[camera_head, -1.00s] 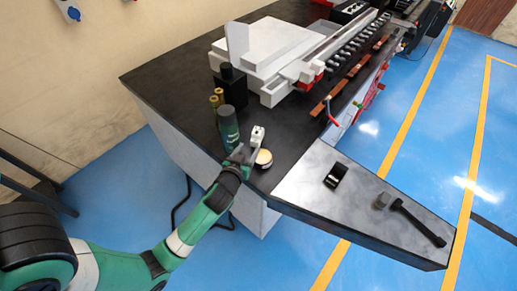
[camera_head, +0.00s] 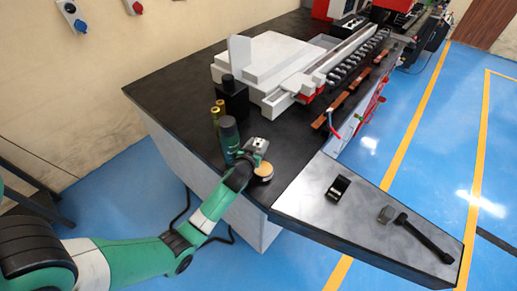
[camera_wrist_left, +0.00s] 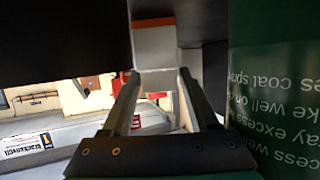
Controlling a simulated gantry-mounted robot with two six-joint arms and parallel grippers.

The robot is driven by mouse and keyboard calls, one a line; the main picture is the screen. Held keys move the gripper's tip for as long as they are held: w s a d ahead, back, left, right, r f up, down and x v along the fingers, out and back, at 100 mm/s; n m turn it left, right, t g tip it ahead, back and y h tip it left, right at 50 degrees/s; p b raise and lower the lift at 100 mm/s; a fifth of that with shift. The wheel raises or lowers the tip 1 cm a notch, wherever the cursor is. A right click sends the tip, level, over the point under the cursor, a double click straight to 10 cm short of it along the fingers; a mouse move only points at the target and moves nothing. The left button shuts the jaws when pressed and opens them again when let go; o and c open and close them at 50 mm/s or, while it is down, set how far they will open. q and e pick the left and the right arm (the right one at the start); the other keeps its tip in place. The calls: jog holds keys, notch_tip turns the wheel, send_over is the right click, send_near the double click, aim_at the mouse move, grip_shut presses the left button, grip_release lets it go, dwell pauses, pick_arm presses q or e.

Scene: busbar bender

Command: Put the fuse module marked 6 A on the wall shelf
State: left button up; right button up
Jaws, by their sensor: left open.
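My left gripper (camera_head: 257,148) is open over the near left part of the dark bench, between a green spray can (camera_head: 229,138) and a round tan-topped tin (camera_head: 263,171). In the left wrist view a small white-grey block with an orange top band (camera_wrist_left: 154,45) stands just beyond and between the open fingertips (camera_wrist_left: 160,78). It looks like a fuse module, but no 6 A marking is readable. Contact with the fingers cannot be told. The green can (camera_wrist_left: 275,95) fills the right side of that view. No wall shelf is recognisable. My right gripper is not in view.
A black bottle (camera_head: 232,97) and brass-coloured cylinders (camera_head: 216,115) stand behind the can. A white machine (camera_head: 265,65) takes up the bench further back. A black part (camera_head: 338,188) and a hammer (camera_head: 418,234) lie on the grey bench extension, with free room around them.

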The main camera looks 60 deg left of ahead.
aim_at(259, 142)
pick_arm(q)
jog(key=shift+w+a+f, duration=0.15)
jog(key=shift+w+a, duration=0.05)
grip_shut()
jog(key=shift+r, duration=0.2)
notch_tip(259, 142, up, 18)
jog(key=p, duration=0.7)
